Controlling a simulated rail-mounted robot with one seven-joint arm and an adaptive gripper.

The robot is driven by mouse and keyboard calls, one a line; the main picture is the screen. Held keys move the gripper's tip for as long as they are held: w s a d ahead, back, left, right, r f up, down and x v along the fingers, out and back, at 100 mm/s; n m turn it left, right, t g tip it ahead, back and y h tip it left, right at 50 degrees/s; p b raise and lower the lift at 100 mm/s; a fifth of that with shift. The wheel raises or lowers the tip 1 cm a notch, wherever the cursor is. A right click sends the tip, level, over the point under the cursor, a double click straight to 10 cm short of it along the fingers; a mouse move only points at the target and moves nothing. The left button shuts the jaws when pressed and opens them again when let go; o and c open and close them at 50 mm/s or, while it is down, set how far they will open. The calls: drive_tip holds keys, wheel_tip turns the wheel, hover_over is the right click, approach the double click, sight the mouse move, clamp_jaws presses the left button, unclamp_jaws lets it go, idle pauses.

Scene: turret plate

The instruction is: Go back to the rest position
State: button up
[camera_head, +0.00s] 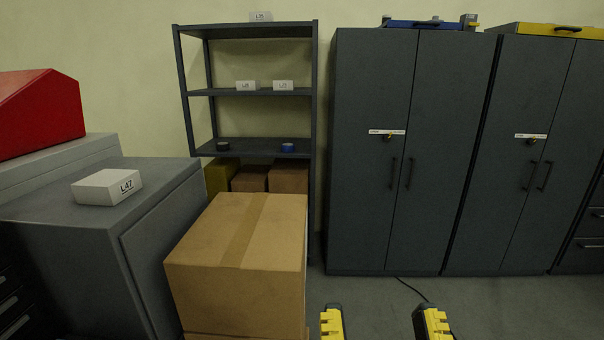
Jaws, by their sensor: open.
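My gripper (382,322) shows at the bottom edge of the head view, right of centre. Only the ends of its two yellow and black fingers are visible, spread wide apart. Nothing shows between them except grey floor. The rest of my arm is out of view. The fingers appear to the right of a large cardboard box and in front of a dark cabinet.
The large cardboard box (240,250) stands left of my gripper. A grey cabinet (70,215) bears a white box marked L47 (107,187). A metal shelf (250,92) stands behind. Dark cabinets (372,220) line the right, with a cable (411,289) on the floor.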

wheel_tip(320, 180, up, 37)
drive_tip(key=p, duration=3.3)
drive_tip(key=shift+w+p, duration=0.15)
drive_tip(key=shift+p, duration=0.25)
